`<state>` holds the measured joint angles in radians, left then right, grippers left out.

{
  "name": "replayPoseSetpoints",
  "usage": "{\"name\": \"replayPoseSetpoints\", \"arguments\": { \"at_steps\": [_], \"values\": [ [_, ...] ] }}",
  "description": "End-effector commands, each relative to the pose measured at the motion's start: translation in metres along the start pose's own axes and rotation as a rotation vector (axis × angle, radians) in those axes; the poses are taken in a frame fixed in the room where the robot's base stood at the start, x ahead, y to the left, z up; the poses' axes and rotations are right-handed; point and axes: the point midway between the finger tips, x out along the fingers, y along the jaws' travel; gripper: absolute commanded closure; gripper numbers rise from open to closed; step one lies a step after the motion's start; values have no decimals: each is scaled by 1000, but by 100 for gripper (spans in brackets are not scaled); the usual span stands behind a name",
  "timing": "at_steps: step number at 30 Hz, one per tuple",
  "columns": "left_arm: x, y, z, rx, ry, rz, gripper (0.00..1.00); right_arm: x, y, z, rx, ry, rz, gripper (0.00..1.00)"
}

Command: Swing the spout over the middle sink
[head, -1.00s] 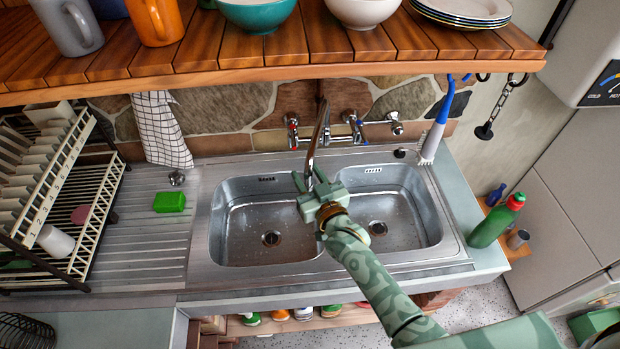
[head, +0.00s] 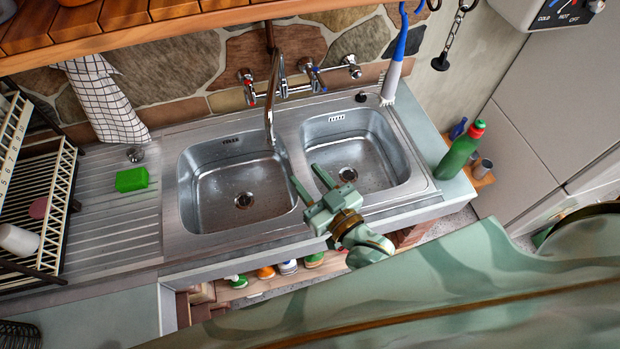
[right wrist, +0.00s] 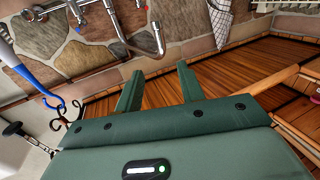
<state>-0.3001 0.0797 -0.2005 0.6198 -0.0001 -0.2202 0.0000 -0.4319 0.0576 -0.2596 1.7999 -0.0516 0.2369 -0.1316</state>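The chrome spout (head: 271,105) hangs down from the wall tap in the head view. Its tip is near the ridge between the left basin (head: 205,190) and the right basin (head: 375,150), at the left basin's back right corner. It shows as a curved pipe in the right wrist view (right wrist: 154,42). My right gripper (head: 306,176) is open and empty, in front of the spout and apart from it, above the front of the ridge. Its two spread fingers also show in the right wrist view (right wrist: 159,88). My left gripper is not in view.
A wooden shelf (head: 150,28) overhangs the back left. A green sponge (head: 131,179) lies on the drainer.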

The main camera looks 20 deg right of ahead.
Motion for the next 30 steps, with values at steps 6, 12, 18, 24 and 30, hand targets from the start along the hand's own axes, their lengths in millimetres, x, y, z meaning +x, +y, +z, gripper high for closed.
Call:
{"name": "replayPoseSetpoints", "arguments": {
  "at_steps": [6, 12, 18, 24, 30],
  "values": [
    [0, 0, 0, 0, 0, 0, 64, 0, 0, 0, 0, 1, 0, 72],
    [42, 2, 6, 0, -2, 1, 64, 15, 25, 29, -90, 39, -24, 100],
    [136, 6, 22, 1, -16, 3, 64, 45, 112, 45, -772, 241, -115, 100],
    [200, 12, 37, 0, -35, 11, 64, 50, 143, 18, -2024, 653, -164, 100],
    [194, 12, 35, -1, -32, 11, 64, 34, 129, 6, -2732, 1013, -93, 100]
  ]
}}
